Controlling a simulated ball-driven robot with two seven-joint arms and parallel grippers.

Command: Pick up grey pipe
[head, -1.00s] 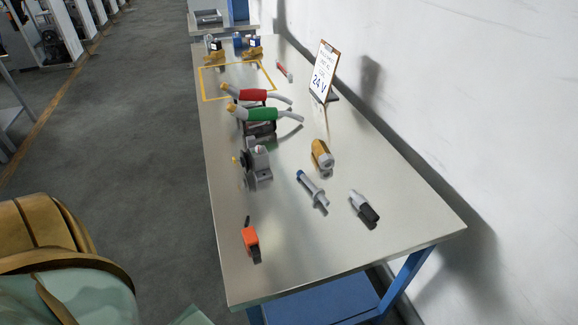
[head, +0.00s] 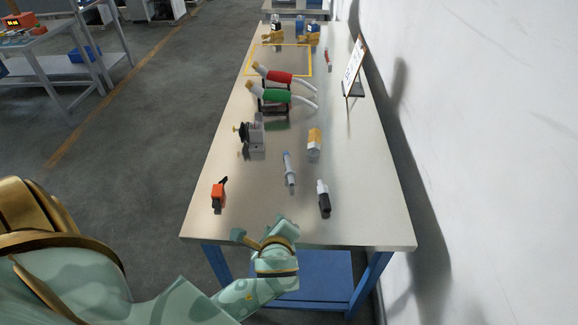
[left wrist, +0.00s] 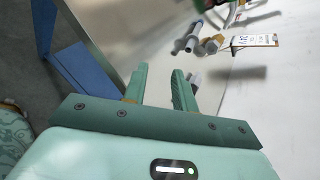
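The grey pipe (head: 289,168) lies on the near half of the metal table, between an orange item and a black-and-white one. In the left wrist view a grey cylinder that looks like the pipe (left wrist: 187,37) lies beyond the fingertips. My left gripper (head: 264,232) is at the table's near edge, short of the pipe and not touching it. In the left wrist view its two fingers (left wrist: 160,78) stand apart with nothing between them. My right gripper is not in view.
On the table (head: 210,228), the orange item (head: 218,193) is left and the black-and-white item (head: 323,197) is right of the pipe. A yellow-and-grey part (head: 314,143), a grey device (head: 253,138) and red and green-handled tools stand farther back. A wall borders the right side.

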